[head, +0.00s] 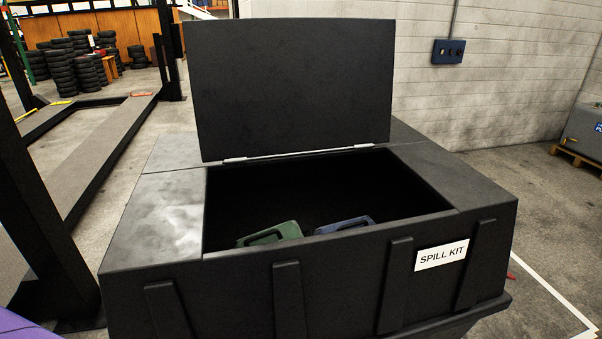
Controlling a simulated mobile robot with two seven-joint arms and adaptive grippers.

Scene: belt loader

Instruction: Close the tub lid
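The tub (335,282) is a large black bin with a "SPILL KIT" label (442,255) on its front wall. Its lid (292,85) is a flat black panel standing up, close to upright, along the back edge of the opening. Light metal hinges (300,153) join it to the tub top. Inside the opening, the tops of a green item (272,235) and a blue item (345,225) show; the rest of them is hidden by the front wall. Neither of my grippers is in view.
Stacked tyres (62,68) stand far back at the left, beyond a low platform (95,150). A dark post (45,200) rises close at the left. A block wall (510,75) with a blue box (448,51) is behind. A grey container (584,135) sits on a pallet at right.

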